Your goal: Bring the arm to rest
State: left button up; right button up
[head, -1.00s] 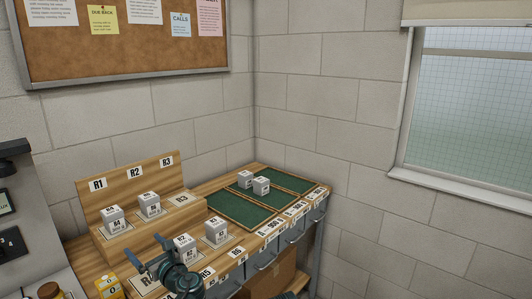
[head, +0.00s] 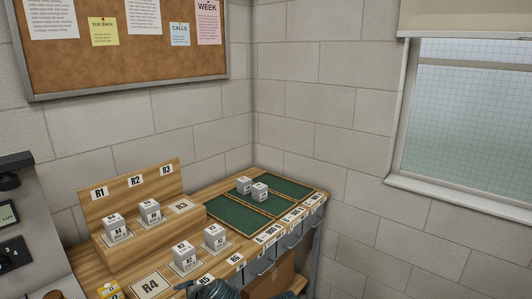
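One dark teal gripper (head: 197,288) shows at the bottom edge, in front of the bench and near the R5 label. I take it for my right one. Only part of it is in frame, so its opening cannot be judged. I see nothing held in it. My other gripper is out of view. Grey-white labelled cubes stand on the bench: one on the step under R1 (head: 113,228), one under R2 (head: 149,212), and two in the front row (head: 183,256), (head: 215,238). Two more cubes (head: 244,185), (head: 260,192) stand close together on the green-lined tray (head: 235,222).
The R3 pad (head: 181,207) and R4 pad (head: 150,285) are bare. A wooden upright board (head: 140,190) backs the step. Grey drawers or bins (head: 290,240) line the bench front. A dark device (head: 14,215) stands at the left edge. Walls close off the corner behind.

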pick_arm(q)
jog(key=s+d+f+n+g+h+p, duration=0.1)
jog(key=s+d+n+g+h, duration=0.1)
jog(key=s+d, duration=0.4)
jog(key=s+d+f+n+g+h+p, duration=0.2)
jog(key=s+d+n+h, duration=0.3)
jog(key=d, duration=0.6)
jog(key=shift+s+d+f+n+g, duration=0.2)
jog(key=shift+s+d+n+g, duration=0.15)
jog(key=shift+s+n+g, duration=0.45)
